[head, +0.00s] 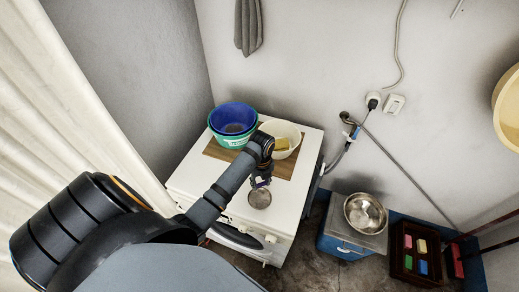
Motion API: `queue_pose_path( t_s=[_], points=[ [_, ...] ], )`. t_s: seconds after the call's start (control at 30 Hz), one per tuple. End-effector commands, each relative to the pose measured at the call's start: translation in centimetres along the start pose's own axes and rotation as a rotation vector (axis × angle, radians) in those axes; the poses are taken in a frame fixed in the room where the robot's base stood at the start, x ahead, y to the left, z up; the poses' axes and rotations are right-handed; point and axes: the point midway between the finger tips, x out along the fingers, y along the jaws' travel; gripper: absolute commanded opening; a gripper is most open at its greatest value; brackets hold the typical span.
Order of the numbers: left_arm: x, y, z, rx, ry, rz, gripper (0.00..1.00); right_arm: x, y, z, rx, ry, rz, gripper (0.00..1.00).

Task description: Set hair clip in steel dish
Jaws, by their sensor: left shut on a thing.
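A small round steel dish (259,199) lies on the white top of the washing machine, near its front edge. My left gripper (261,183) comes in from the left and points down just behind the dish in the picture, close to its far rim. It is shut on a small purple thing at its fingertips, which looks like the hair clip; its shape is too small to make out. I cannot tell whether the clip touches the dish. My right gripper is not in view.
Blue and green basins (233,119) and a cream bowl (284,137) with a yellow block stand on a brown mat (219,152) behind. A metal basin (365,213) and a dark crate (418,252) with coloured blocks stand at right. The white top (197,177) is bare at left.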

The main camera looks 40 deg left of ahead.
Motion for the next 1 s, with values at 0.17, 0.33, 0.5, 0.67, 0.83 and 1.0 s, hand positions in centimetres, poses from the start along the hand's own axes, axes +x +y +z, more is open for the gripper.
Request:
queue_pose_path(
  t_s=[0.17,0.33,0.5,0.67,0.83,1.0],
  points=[
    [0.0,0.1,-0.1,0.0,0.001,0.001,0.27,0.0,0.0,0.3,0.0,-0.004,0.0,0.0],
    [0.6,0.1,-0.1,0.0,0.002,0.002,0.27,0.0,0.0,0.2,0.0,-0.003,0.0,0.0],
    [2.5,0.1,-0.1,-0.001,0.004,0.002,0.27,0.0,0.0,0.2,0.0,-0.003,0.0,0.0],
    [4.8,0.1,-0.1,-0.001,0.003,0.003,0.27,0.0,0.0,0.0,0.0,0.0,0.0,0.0],
    [7.1,0.1,-0.1,0.0,0.002,0.003,0.27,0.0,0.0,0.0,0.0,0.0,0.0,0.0],
    [9.3,0.1,-0.1,0.001,0.001,0.001,0.27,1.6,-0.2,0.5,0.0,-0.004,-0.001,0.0]
  ],
)
